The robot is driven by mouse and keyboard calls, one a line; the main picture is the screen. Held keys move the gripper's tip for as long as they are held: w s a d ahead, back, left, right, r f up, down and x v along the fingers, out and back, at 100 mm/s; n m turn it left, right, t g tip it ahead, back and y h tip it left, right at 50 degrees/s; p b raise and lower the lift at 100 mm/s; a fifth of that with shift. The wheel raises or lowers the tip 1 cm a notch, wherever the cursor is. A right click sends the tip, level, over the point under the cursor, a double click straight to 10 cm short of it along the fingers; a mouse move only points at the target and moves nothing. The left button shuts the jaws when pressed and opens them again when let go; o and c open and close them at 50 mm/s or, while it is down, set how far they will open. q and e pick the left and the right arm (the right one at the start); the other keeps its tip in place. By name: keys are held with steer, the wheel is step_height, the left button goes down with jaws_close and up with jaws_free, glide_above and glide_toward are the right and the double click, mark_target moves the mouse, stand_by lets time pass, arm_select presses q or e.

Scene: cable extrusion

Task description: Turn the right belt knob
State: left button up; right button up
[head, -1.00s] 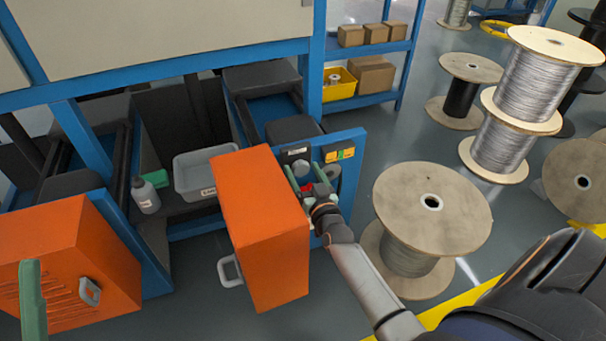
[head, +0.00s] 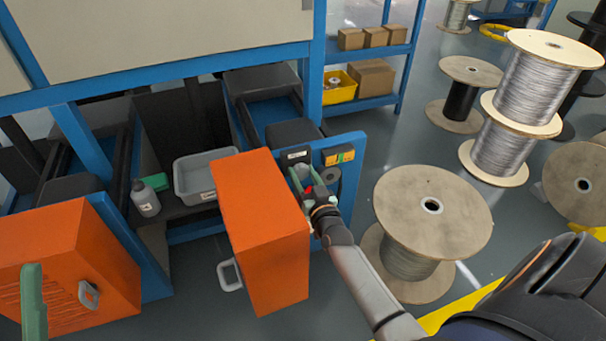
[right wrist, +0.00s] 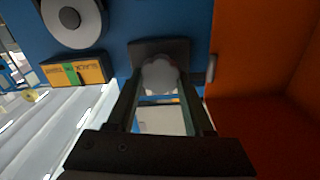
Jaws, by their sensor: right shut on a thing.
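The right belt knob (right wrist: 160,75) is a grey, lobed knob on a dark square plate on the blue panel. In the right wrist view it sits between the tips of my right gripper (right wrist: 163,98), which is shut on it. In the head view my right gripper (head: 305,181) is at the blue panel, just right of the right orange box, and its fingers largely hide the knob. One green finger of my left gripper (head: 34,300) shows at the lower left, in front of the left orange box; its opening cannot be told.
The right orange box (head: 262,215) stands close beside my right gripper. A yellow-green label box (head: 338,155) and a grey disc (right wrist: 75,18) are on the panel near the knob. A large wooden spool (head: 432,205) stands to the right of my forearm.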

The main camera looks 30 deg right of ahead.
jaws_close()
steer(key=shift+m+p, duration=0.45)
steer(key=shift+m, duration=0.65)
steer(key=shift+d+f+m+p, duration=0.1)
steer(key=shift+m+p, duration=0.2)
steer(key=shift+m, duration=1.4)
steer(key=o, duration=1.2)
jaws_free()
